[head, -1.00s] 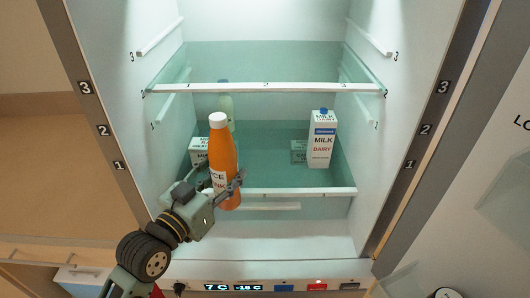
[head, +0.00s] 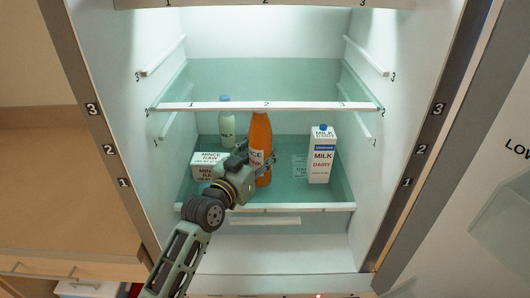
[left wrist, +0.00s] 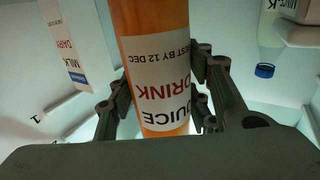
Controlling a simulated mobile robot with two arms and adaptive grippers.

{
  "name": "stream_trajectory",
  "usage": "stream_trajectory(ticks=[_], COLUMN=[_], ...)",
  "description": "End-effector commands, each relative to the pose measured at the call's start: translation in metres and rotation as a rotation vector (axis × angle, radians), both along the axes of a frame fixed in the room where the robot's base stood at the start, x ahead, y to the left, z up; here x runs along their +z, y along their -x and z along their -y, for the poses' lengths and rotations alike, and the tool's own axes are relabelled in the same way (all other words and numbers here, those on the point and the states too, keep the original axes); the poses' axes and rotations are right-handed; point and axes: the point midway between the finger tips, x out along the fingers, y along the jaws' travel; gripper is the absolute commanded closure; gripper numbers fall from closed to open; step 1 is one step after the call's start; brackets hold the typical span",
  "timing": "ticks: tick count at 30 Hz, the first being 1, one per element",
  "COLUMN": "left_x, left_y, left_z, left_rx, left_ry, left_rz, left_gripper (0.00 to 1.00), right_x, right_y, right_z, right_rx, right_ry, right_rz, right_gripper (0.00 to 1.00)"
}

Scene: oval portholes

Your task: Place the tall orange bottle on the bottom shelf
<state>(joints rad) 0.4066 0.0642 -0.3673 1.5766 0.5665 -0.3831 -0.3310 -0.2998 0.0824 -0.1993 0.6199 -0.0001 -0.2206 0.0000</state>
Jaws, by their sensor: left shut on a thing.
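The tall orange bottle (head: 261,136) is upright inside the fridge, in the middle over the bottom shelf (head: 318,207). Its top is hidden behind the front edge of the shelf above. My left gripper (head: 256,166) is shut around the bottle's lower half. In the left wrist view the bottle (left wrist: 153,30), with its white juice label, sits between the two fingers (left wrist: 163,95). I cannot tell whether its base touches the shelf. My right gripper is not in view.
A milk carton (head: 322,158) stands on the bottom shelf to the right. A mince box (head: 206,171) and a pale green bottle (head: 227,128) are to the left. The upper shelf edge (head: 300,106) crosses above.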

Motion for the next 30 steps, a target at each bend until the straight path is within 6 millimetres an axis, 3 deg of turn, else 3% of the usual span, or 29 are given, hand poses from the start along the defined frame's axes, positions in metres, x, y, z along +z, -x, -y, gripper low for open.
stream_trajectory(ticks=[5, 9, 20, 21, 27, 30], left_x=[0.005, -0.01, -0.014, -0.017, -0.017, -0.017], left_y=[-0.022, -0.021, -0.021, -0.021, -0.02, -0.02], left_z=[0.013, 0.012, 0.012, 0.012, 0.012, 0.012], left_rx=[0.0, 0.0, 0.001, 0.0, 0.0, 0.0], left_ry=[0.003, 0.002, 0.003, 0.0, 0.0, 0.0], left_rz=[0.006, 0.004, 0.007, 0.0, 0.0, 0.0], left_gripper=[1.0, 1.0, 1.0, 0.53, 0.36, 0.36], right_x=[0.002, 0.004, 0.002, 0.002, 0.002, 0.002], right_y=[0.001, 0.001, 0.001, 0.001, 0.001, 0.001], right_z=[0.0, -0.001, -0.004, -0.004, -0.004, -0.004], right_rx=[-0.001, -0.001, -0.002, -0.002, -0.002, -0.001], right_ry=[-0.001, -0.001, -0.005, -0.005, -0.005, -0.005], right_rz=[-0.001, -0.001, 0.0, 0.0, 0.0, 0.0], right_gripper=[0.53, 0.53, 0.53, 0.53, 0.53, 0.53])
